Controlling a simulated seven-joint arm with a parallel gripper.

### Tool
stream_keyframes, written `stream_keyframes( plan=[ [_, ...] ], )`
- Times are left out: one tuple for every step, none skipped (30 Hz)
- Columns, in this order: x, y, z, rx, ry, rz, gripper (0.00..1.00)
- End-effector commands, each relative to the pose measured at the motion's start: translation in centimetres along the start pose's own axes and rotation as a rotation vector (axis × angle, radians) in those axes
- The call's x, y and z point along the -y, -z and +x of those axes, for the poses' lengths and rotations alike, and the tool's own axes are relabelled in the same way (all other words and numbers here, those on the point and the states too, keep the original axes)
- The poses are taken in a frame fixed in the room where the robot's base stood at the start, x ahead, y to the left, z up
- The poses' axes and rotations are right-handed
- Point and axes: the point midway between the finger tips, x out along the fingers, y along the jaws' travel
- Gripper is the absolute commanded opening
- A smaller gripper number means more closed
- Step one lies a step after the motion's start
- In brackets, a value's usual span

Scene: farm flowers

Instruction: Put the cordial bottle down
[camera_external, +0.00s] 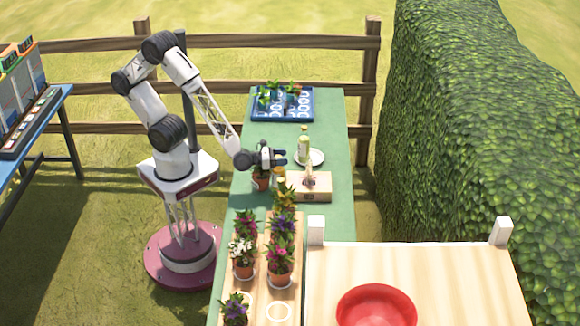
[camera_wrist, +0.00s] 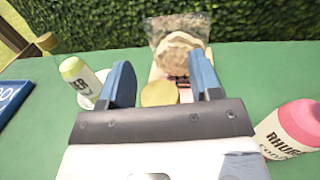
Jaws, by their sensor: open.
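My gripper (camera_external: 277,157) is open above the table's left part. In the wrist view its two blue fingers (camera_wrist: 165,85) are spread on either side of a round yellow cap (camera_wrist: 159,94); most of what lies below the cap is hidden by the gripper body. A bottle with a light green cap (camera_wrist: 76,75) is left of the fingers, beside or on a white plate (camera_wrist: 101,78). Outside, a pale yellow-green bottle (camera_external: 303,147) stands at the plate (camera_external: 317,158). A pink-capped bottle with a partly readable "RHUB" label (camera_wrist: 292,130) is right of the gripper.
A wooden box (camera_external: 318,188) is right of the gripper; a clear bag with a round pale item (camera_wrist: 180,40) is ahead. Potted flowers (camera_external: 281,262) crowd the near left. A blue tray (camera_external: 266,112) holds plants at the back. The green table (camera_external: 336,120) is bare around the back right.

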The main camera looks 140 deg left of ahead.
Motion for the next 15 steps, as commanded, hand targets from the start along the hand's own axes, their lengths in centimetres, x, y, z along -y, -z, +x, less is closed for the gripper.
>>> stream_keyframes(
  plan=[
    [0.0, 0.0, 0.0, 0.000, 0.000, 0.000, 0.58],
    [0.0, 0.0, 0.0, 0.000, 0.000, 0.000, 0.58],
    [0.0, 0.0, 0.0, 0.000, 0.000, 0.000, 0.58],
    [0.0, 0.0, 0.0, 0.000, 0.000, 0.000, 0.58],
    [0.0, -0.1, 0.0, 0.000, 0.000, 0.000, 0.58],
    [0.0, -0.1, 0.0, 0.000, 0.000, 0.000, 0.58],
    [0.0, -0.2, 0.0, 0.001, 0.000, 0.000, 0.58],
    [0.0, -0.2, 0.0, 0.001, 0.000, 0.000, 0.58],
    [0.0, -0.3, 0.0, 0.001, 0.000, -0.001, 0.58],
    [0.0, -0.3, -0.1, 0.001, 0.000, 0.000, 0.58],
    [0.0, -0.3, -0.4, 0.000, 0.001, 0.000, 0.58],
    [0.0, -0.2, -0.7, -0.001, 0.001, 0.000, 0.58],
    [0.1, -0.2, -1.0, -0.001, 0.001, 0.000, 0.58],
    [0.1, -0.3, -1.2, -0.001, 0.001, 0.000, 0.58],
    [0.1, -0.3, -1.6, 0.000, 0.001, -0.001, 0.58]
  ],
)
